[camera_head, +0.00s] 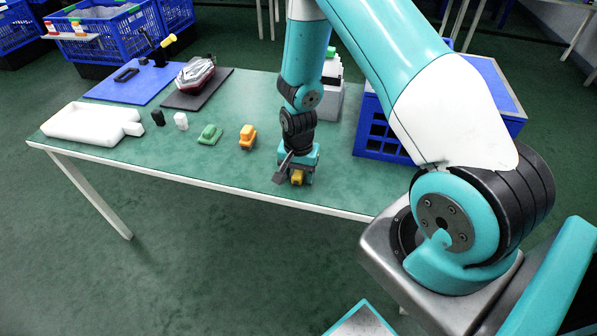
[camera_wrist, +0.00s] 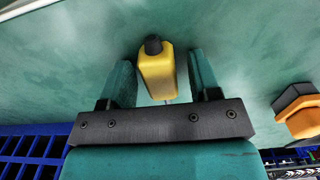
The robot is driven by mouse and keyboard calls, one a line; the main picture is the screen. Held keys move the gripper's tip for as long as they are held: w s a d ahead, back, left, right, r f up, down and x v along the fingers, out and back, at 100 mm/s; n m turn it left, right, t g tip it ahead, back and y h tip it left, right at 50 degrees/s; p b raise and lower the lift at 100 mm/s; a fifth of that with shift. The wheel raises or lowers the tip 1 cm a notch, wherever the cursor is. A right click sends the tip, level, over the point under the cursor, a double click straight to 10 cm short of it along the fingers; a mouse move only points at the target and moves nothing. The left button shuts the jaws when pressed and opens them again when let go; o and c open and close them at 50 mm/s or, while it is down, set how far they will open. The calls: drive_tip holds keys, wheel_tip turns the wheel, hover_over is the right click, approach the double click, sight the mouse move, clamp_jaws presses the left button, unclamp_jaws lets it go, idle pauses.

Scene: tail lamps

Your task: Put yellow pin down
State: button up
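The yellow pin (camera_head: 297,177), a small yellow block-like piece, shows under my gripper (camera_head: 296,168) near the front edge of the green table (camera_head: 225,165). In the wrist view the yellow pin (camera_wrist: 157,77) has a black tip and lies between the two teal fingers of my gripper (camera_wrist: 163,80). A gap shows between the pin and the right finger. The pin looks very close to the left finger, and I cannot tell whether they touch. The fingers look open around it. Whether the pin rests on the table is hard to tell.
To the left stand an orange toy (camera_head: 247,137), a green toy (camera_head: 210,135), a white block (camera_head: 181,121), a black block (camera_head: 158,118) and a white tray (camera_head: 85,122). A tail lamp (camera_head: 196,73) lies on a dark mat behind. A blue crate (camera_head: 376,140) stands right.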

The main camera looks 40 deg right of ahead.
sight(298, 172)
drive_tip(key=shift+r, duration=0.1)
wheel_tip(298, 172, up, 12)
drive_tip(key=s+a+r+n+y, duration=0.1)
drive_tip(key=s+a+r+n, duration=0.25)
drive_tip(key=a+r, duration=0.25)
drive_tip(key=s+a+r+n+y, duration=0.1)
drive_tip(key=s+a+r+n, duration=0.1)
drive_tip(key=a+r+n, duration=0.3)
drive_tip(key=s+a+r+n+y, duration=0.1)
drive_tip(key=s+a+r+n, duration=0.3)
drive_tip(key=s, duration=0.3)
drive_tip(key=s+a+r+n+y, duration=0.1)
drive_tip(key=s+a+r+n, duration=0.3)
drive_tip(key=s+r+n, duration=0.1)
drive_tip(key=shift+s+r, duration=0.45)
drive_tip(key=shift+s, duration=0.65)
